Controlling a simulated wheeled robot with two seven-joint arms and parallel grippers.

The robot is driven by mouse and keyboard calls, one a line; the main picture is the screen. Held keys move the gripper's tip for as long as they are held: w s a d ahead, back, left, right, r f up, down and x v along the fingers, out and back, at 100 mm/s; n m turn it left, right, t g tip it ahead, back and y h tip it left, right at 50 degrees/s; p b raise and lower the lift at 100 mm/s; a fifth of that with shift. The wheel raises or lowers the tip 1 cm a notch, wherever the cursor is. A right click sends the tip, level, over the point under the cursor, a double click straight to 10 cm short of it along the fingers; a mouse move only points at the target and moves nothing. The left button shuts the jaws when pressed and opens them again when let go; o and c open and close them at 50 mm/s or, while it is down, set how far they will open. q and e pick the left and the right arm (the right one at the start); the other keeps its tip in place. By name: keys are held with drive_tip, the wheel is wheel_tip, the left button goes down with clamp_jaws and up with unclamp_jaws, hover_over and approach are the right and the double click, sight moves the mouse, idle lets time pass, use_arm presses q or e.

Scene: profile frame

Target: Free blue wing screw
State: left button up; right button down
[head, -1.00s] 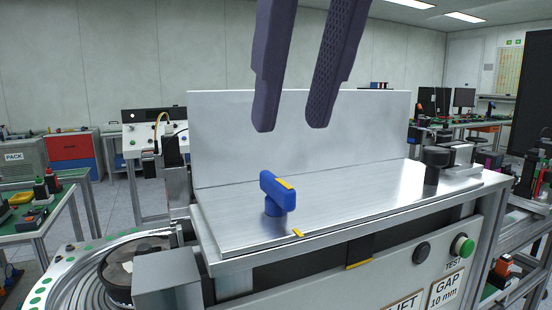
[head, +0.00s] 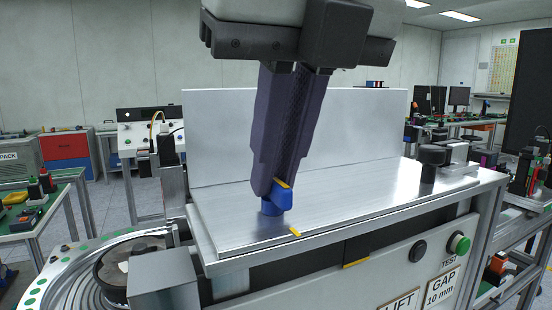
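The blue wing screw (head: 272,207) stands on the bare metal plate (head: 330,205) of the fixture, left of the plate's middle. My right gripper (head: 272,188) has come down from above. Its dark fingers are close together around the wing, and it looks shut on it. The fingers hide part of the wing's upper left side. A yellow mark (head: 295,232) lies on the plate's front edge near the screw. My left gripper is not in view.
A tall grey panel (head: 370,130) stands along the plate's back edge. A black knob (head: 430,165) stands at the plate's right end. A green button (head: 459,244) is on the front panel. A round conveyor curve (head: 60,270) lies at lower left.

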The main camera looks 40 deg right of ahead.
drive_tip(key=shift+n, duration=0.3)
drive_tip(key=n+y, duration=0.1)
drive_tip(key=n, duration=0.2)
drive_tip(key=shift+d+y, duration=0.15)
drive_tip(key=shift+y, duration=0.15)
drive_tip(key=n, duration=0.2)
drive_tip(key=n+y, duration=0.1)
drive_tip(key=n, duration=0.1)
drive_tip(key=shift+d+n+y, duration=0.15)
drive_tip(key=shift+n+y, duration=0.15)
drive_tip(key=shift+n, duration=0.1)
drive_tip(key=n, duration=0.2)
drive_tip(key=n+g+y, duration=0.1)
drive_tip(key=n, duration=0.1)
drive_tip(key=shift+w+d+n, duration=0.1)
drive_tip(key=shift+w+n, duration=0.1)
drive_tip(key=shift+n, duration=0.1)
drive_tip(key=shift+n+g+y, duration=0.5)
drive_tip(key=shift+n+g, duration=0.3)
drive_tip(key=shift+n, duration=1.1)
drive_tip(key=shift+d, duration=0.1)
drive_tip(key=c, duration=1.8)
unclamp_jaws()
drive_tip(key=shift+c, duration=0.2)
